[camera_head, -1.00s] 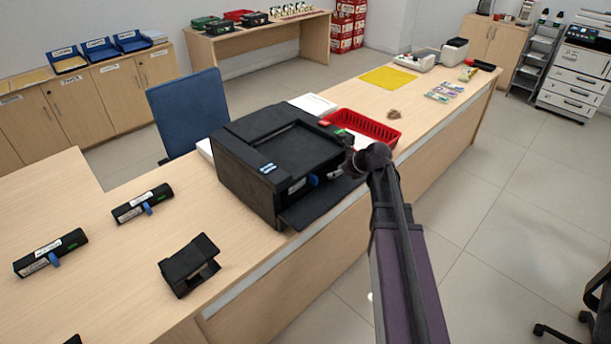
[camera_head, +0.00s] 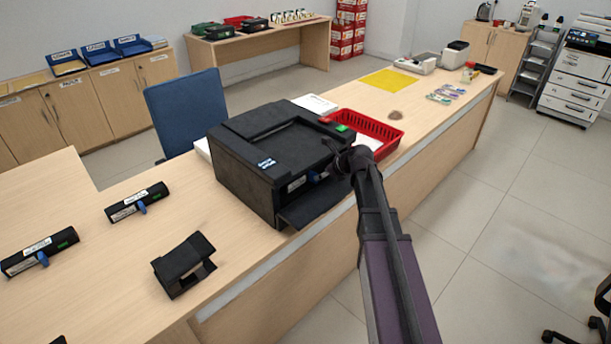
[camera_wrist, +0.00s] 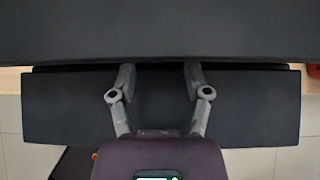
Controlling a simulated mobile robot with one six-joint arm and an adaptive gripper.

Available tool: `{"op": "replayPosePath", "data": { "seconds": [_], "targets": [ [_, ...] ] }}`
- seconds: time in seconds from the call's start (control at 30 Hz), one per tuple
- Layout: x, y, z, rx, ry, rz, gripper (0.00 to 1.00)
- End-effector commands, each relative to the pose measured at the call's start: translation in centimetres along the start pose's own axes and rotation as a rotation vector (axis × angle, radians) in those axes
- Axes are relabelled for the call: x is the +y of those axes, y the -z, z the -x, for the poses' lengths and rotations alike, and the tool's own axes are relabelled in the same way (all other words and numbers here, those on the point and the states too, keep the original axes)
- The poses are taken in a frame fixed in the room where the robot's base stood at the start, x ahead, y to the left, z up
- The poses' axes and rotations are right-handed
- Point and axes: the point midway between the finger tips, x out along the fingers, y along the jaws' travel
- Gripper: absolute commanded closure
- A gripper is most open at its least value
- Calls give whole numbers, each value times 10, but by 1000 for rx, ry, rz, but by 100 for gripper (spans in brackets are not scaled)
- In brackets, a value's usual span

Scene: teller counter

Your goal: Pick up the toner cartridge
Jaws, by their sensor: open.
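Two black toner cartridges with white labels and blue tabs lie on the counter at left in the head view: one nearer the printer (camera_head: 137,202) and one at the far left (camera_head: 40,252). The black printer (camera_head: 262,160) stands mid-counter with its front flap (camera_head: 313,201) down. A white label and a blue part (camera_head: 316,176) show in its front opening; I cannot tell if this is another cartridge. My gripper (camera_wrist: 159,80) is open and empty in the wrist view, over the dark flap. The printer body fills the top there.
A black holder-like stand (camera_head: 183,266) sits on the counter before the printer. A red tray (camera_head: 379,124) with paper is behind my arm. A blue chair (camera_head: 187,108) is behind the counter. Bare counter lies around the cartridges. The floor at right is mostly clear.

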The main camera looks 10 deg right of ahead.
Motion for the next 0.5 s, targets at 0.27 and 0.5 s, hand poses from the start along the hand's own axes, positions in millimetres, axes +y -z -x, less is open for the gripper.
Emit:
{"op": "replayPosePath", "data": {
  "seconds": [0.27, 0.5],
  "targets": [
    [0, 0, 0, 0, 0, 0, 37],
    [0, 0, -10, 0, -1, 0, 37]
  ]
}}
